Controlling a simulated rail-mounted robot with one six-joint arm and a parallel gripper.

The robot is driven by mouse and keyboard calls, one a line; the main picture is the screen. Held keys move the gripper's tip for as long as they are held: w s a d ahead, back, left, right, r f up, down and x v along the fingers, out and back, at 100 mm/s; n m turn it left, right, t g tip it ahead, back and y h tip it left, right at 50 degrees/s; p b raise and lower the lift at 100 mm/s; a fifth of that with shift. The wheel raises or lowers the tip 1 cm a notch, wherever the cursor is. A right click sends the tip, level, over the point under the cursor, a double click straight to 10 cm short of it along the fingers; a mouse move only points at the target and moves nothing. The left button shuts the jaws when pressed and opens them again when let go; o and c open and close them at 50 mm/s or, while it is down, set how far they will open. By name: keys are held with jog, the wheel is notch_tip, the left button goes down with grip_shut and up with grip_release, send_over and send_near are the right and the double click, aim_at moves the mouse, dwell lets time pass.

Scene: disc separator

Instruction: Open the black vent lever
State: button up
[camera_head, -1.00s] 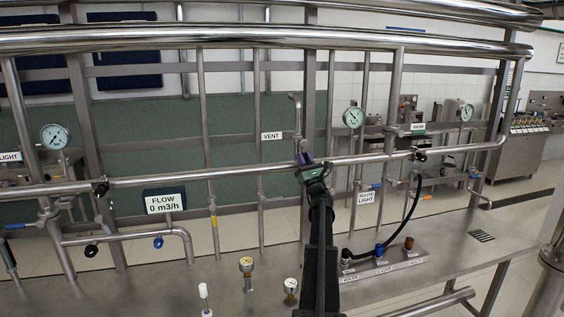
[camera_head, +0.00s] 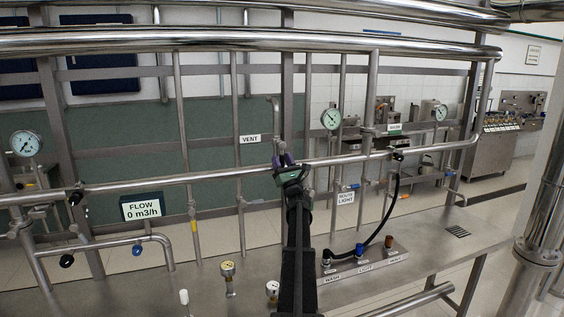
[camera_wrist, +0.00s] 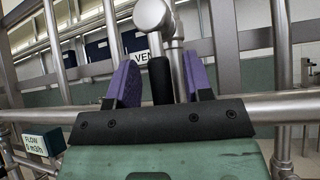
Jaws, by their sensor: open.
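My gripper (camera_head: 284,161) is open in the head view, raised at the horizontal pipe just right of the VENT sign (camera_head: 249,139). In the wrist view its two purple fingers (camera_wrist: 160,82) stand apart. The black vent lever (camera_wrist: 160,80) shows as an upright black cylinder between the fingers, with visible gaps on both sides. A steel valve fitting (camera_wrist: 153,15) with a rounded end is above and behind it. The VENT sign is partly hidden in the wrist view. In the head view my gripper hides the lever.
A horizontal steel pipe (camera_head: 200,177) crosses close to my gripper. A FLOW display (camera_head: 142,207) is at left and a pressure gauge (camera_head: 331,119) at right. Below are a steel table (camera_head: 200,290) and a connector box (camera_head: 365,262) with a black hose.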

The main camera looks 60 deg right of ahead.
jog(key=b+v, duration=0.7)
jog(key=v, duration=0.3)
jog(key=shift+s+f+b, duration=0.25)
jog(key=shift+f+b, duration=0.05)
jog(key=shift+a, duration=0.1)
